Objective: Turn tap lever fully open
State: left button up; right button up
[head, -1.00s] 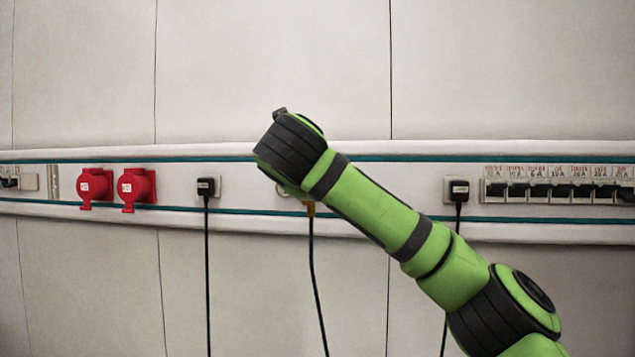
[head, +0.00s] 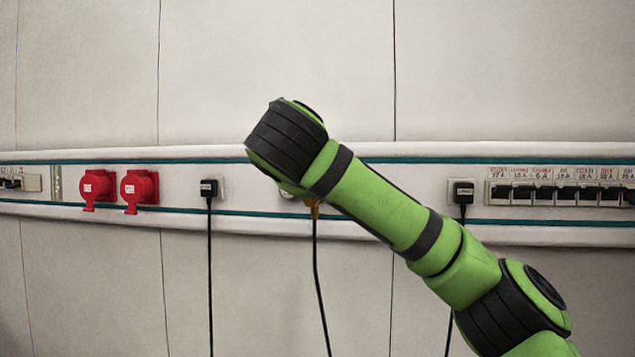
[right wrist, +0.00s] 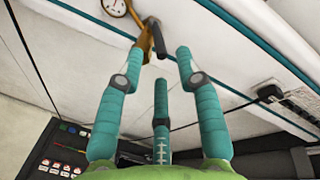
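In the right wrist view the tap's brass body (right wrist: 136,47) sits at the wall near the top, with its dark grey lever (right wrist: 158,38) beside it. My right gripper (right wrist: 160,58) has teal fingers spread apart, with nothing between them. The lever lies just beyond the fingertips, around the gap between the two upper ones; I cannot tell whether any finger touches it. In the head view my right arm hides the gripper and lever; only a bit of the brass tap (head: 313,209) shows below the wrist. My left gripper is in neither view.
A round gauge (right wrist: 115,6) sits beside the tap. Along the wall rail are red sockets (head: 139,187), black plugs (head: 209,188) with hanging cables and a breaker row (head: 563,193). A dark button panel (right wrist: 62,163) shows in the right wrist view.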

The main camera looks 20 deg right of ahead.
jog(key=v, duration=0.8)
jog(key=shift+r, duration=0.15)
jog(key=shift+s+a, duration=0.1)
